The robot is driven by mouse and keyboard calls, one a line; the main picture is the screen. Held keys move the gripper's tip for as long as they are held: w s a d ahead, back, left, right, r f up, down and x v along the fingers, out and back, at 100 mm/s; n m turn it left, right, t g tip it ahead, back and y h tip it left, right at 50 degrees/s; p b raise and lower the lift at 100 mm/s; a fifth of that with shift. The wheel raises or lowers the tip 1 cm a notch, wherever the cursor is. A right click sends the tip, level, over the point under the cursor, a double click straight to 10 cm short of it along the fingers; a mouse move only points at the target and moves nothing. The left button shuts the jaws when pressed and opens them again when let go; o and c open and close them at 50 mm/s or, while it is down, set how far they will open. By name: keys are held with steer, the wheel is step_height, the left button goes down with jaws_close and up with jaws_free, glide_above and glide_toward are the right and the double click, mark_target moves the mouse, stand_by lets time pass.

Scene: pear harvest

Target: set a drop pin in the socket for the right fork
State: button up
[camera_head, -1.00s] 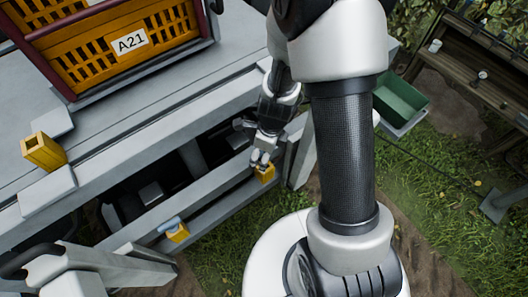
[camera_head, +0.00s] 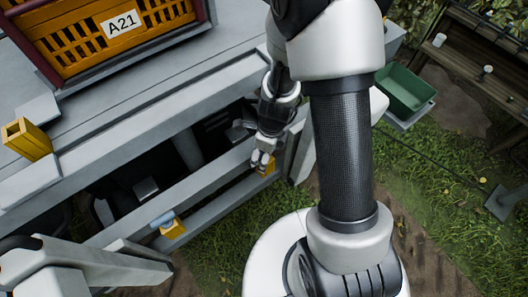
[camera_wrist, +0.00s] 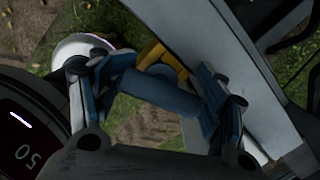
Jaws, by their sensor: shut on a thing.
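My gripper (camera_head: 262,160) is low at the right end of the grey cart's lower rail. It is shut on a blue-grey cylindrical drop pin (camera_wrist: 165,93), which lies across between the fingers in the wrist view. The yellow socket (camera_head: 268,168) at the right is just beside and partly behind the fingertips; a yellow part of it shows beyond the pin in the wrist view (camera_wrist: 160,58). I cannot tell whether the pin touches or has entered it. A second yellow socket (camera_head: 173,230) further left has a light blue pin (camera_head: 162,219) at it.
An orange crate marked A21 (camera_head: 100,35) stands on the grey cart top (camera_head: 130,90). A yellow block (camera_head: 27,139) sits at the cart's left edge. A green bin (camera_head: 405,92) and a wooden bench (camera_head: 480,60) stand at the right. Grass lies below.

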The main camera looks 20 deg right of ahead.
stand_by(0.3)
steer(key=o, duration=1.3)
steer(key=shift+o, duration=0.8)
steer(key=shift+r, duration=0.15)
steer(key=shift+r+p, duration=3.4)
steer(key=shift+p, duration=0.4)
